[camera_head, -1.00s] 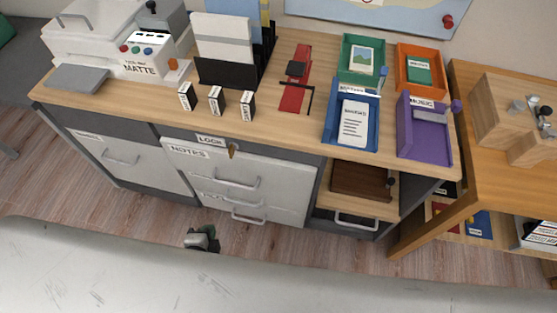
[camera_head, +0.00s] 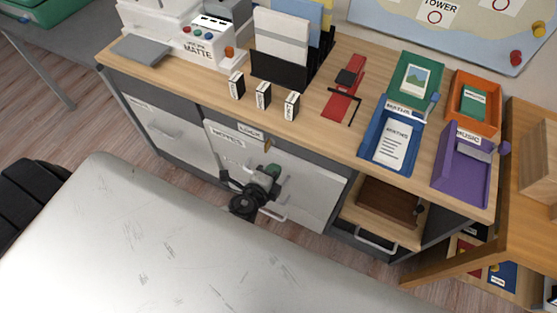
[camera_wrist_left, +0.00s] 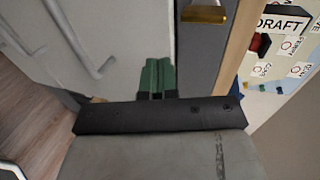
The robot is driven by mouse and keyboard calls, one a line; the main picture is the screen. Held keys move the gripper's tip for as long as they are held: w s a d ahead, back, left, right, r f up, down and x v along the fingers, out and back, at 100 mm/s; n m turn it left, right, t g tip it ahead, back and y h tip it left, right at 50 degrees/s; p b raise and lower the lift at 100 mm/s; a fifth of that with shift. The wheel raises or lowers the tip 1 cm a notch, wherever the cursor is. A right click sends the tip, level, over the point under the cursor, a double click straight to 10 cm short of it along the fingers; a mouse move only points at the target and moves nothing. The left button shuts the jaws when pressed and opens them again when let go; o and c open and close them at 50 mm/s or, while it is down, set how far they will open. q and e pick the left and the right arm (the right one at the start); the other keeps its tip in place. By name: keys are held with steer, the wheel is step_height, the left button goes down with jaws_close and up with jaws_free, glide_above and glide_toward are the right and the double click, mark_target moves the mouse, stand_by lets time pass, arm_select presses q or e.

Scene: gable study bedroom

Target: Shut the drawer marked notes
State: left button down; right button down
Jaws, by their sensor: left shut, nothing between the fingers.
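The drawer marked notes (camera_head: 227,140) has a pale front with its label near the upper left corner, under the dark rail of the desk. Its front appears to stand slightly forward of the rail; the exact gap is hard to tell. My left gripper (camera_head: 273,171) is in front of this pale front, its green fingertips shut and empty, covering part of the front and a handle. In the left wrist view the shut fingertips (camera_wrist_left: 157,78) point at the pale panel near the dark rail; I cannot tell whether they touch. My right gripper is out of view.
A lower drawer handle (camera_head: 272,212) sticks out below. To the right, an open wooden drawer (camera_head: 349,212) holds a brown box (camera_head: 388,203). The desktop (camera_head: 215,82) above carries a printer (camera_head: 185,35), small boxes and coloured trays. A brass-coloured lock part (camera_wrist_left: 205,12) shows on the rail.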

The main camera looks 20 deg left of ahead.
mark_target(282, 156)
arm_select(q)
steer(key=shift+w, duration=1.55)
steer(key=shift+w+r, duration=0.15)
steer(key=shift+w, duration=1.05)
steer(key=shift+s+r, duration=0.1)
steer(key=shift+r, duration=0.1)
